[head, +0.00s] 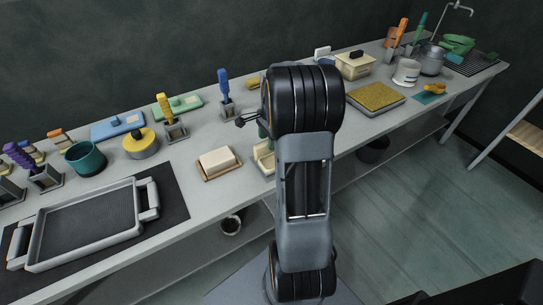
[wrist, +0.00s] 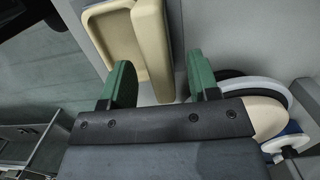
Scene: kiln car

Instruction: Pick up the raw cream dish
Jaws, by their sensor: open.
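A cream dish (wrist: 112,35) shows at the top of the wrist view, a shallow tray with a thick raised bar along its right side. In the head view a cream piece (head: 264,158), which looks like the same dish, sits near the bench's front edge, partly hidden behind my arm. My gripper (wrist: 158,64) is open, with its two green fingers apart. The end of the dish's bar shows between the fingers, and nothing is clamped. I cannot tell whether a finger touches it. In the head view my arm hides most of the gripper.
A pale block on a wooden board (head: 217,162) lies to the left. A large grey tray (head: 92,222) is at the front left. A mustard-coloured slab (head: 376,96) and a cream lidded box (head: 354,66) stand to the right. Several upright-handled tools line the back.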

